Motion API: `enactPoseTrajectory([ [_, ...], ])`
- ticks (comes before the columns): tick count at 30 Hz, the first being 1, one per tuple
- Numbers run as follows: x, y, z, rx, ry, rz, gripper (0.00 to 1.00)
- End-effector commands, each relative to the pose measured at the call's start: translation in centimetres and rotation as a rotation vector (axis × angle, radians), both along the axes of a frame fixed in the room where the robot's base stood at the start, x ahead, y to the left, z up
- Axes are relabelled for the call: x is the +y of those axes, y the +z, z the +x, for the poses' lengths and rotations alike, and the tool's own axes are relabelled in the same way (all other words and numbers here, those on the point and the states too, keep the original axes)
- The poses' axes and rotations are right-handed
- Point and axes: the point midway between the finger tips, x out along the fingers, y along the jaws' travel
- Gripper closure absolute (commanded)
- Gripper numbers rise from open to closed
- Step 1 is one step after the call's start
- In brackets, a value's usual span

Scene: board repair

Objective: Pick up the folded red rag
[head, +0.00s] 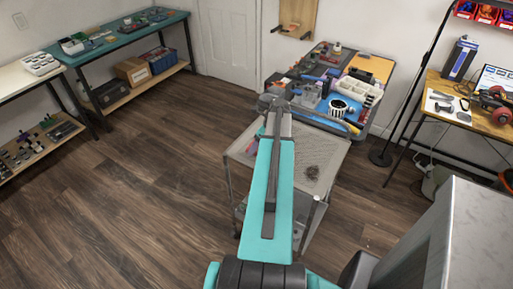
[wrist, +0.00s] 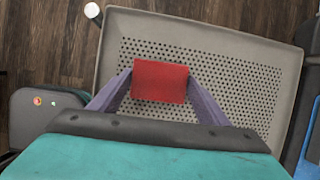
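The folded red rag (wrist: 160,80) is a flat red rectangle in the wrist view. It sits between the two purple-grey fingers of my gripper (wrist: 160,76), above the perforated grey cart top. The fingertips meet the rag's left and right edges with no visible gap, so my gripper looks shut on it. Whether the rag also touches the cart top cannot be told.
Behind the cart stands a cluttered workbench (head: 375,68) with tools, bins and a striped roll. A bench with a laptop (head: 493,80) is at the right, next to a dark lamp pole (head: 411,85). A grey cabinet (head: 470,225) is near right. The wooden floor (head: 130,200) at left is clear.

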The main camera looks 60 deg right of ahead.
Motion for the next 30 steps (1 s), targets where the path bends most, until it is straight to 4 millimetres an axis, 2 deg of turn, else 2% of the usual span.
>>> enactPoseTrajectory([
  [1,0.0,0.0,0.0,0.0,0.0,0.0,0.43],
  [3,0.0,0.0,0.0,0.0,0.0,0.0,0.52],
  [17,0.0,0.6,0.0,0.0,0.0,0.0,0.52],
  [23,0.0,2.2,0.0,-0.001,0.0,-0.002,0.52],
  [30,0.0,5.2,0.0,-0.001,-0.001,-0.002,0.52],
])
